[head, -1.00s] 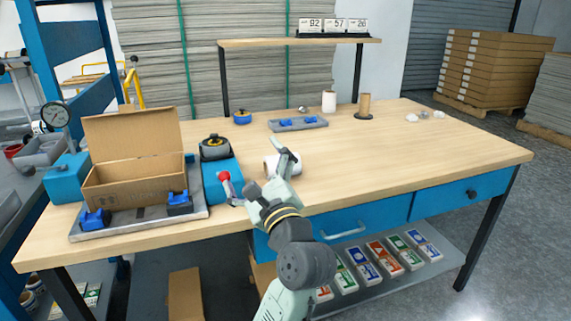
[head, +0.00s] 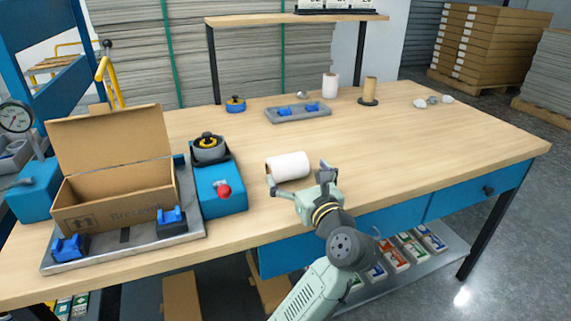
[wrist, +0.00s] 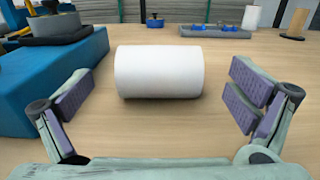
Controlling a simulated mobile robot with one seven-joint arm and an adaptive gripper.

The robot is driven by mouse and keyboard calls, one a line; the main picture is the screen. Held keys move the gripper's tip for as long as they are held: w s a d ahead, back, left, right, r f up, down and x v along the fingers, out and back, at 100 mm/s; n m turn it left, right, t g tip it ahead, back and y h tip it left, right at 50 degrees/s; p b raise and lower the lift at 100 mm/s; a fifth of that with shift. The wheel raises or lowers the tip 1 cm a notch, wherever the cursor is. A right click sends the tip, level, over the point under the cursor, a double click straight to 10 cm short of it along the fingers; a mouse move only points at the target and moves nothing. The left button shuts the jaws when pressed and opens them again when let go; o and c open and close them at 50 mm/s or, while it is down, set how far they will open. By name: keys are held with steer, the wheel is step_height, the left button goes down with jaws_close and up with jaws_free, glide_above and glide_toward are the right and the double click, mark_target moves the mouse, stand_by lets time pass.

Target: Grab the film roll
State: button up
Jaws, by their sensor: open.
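The white film roll (head: 289,166) lies on its side on the wooden table, near the front edge and to the right of the blue machine. In the wrist view the film roll (wrist: 159,72) lies crosswise just beyond the fingertips, centred between them. My gripper (head: 298,181) is open and low over the table on the near side of the roll. In the wrist view my gripper (wrist: 155,98) has its purple-padded fingers spread wide to either side, with nothing between the pads. I see no finger touching the roll.
A blue machine (head: 219,190) with a red knob stands left of the roll. An open cardboard box (head: 115,203) stands further left. A grey tray (head: 297,113), an upright white roll (head: 330,85) and a brown core (head: 370,88) stand behind.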

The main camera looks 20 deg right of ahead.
mark_target(290, 163)
steer(key=w, duration=0.3)
steer(key=w+p, duration=0.1)
steer(key=w, duration=0.2)
steer(key=shift+w+a+r+p, duration=0.15)
steer(key=shift+w+p, duration=0.15)
steer(key=c, duration=1.2)
